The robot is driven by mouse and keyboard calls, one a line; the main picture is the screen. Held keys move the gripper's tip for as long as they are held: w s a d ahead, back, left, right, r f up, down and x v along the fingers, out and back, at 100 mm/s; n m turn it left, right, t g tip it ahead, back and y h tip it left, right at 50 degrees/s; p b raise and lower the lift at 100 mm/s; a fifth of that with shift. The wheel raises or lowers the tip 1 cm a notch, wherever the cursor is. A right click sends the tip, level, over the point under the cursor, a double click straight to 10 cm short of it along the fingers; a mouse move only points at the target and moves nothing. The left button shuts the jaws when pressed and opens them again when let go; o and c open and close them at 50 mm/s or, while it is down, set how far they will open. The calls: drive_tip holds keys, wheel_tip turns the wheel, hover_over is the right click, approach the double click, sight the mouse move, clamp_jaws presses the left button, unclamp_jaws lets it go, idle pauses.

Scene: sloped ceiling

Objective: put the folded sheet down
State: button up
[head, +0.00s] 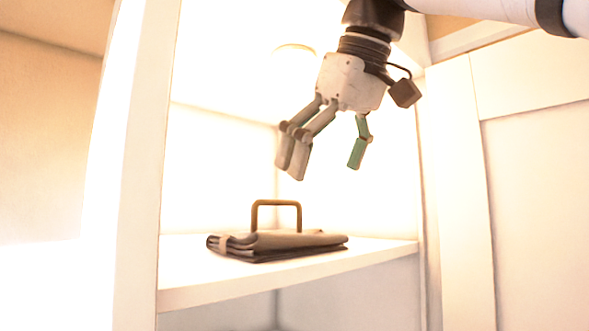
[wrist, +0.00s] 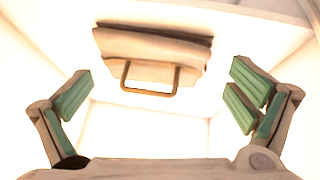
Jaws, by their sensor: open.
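The folded sheet (head: 285,243) is a grey-beige, layered bundle with a brown handle-like loop (head: 276,203) standing up from it. It lies on the white shelf (head: 330,267), close to the shelf's front edge. My gripper (head: 322,165) hangs above the sheet with its fingers spread, open and empty, clear of the loop. In the wrist view, the sheet (wrist: 152,50) shows at the top middle, beyond the fingertips of my gripper (wrist: 160,90), with the loop (wrist: 149,91) on the near side. Nothing lies between the fingers.
The shelf is inside a bright white cabinet with a side panel (head: 143,160) at the left and a frame (head: 455,190) at the right. A round light (head: 294,50) is overhead. Bare shelf shows to the right of the sheet, and an open space lies below.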

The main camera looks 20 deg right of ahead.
drive_tip(key=shift+s+d, duration=0.15)
drive_tip(key=shift+s, duration=0.75)
drive_tip(key=s+f+m, duration=0.2)
drive_tip(key=s+f, duration=0.2)
drive_tip(key=f, duration=1.4)
drive_tip(key=s+f+m+h, duration=0.1)
drive_tip(key=s+f+m, duration=0.2)
drive_tip(key=f, duration=1.5)
drive_tip(key=shift+s+g, duration=0.3)
drive_tip(key=shift+s, duration=0.85)
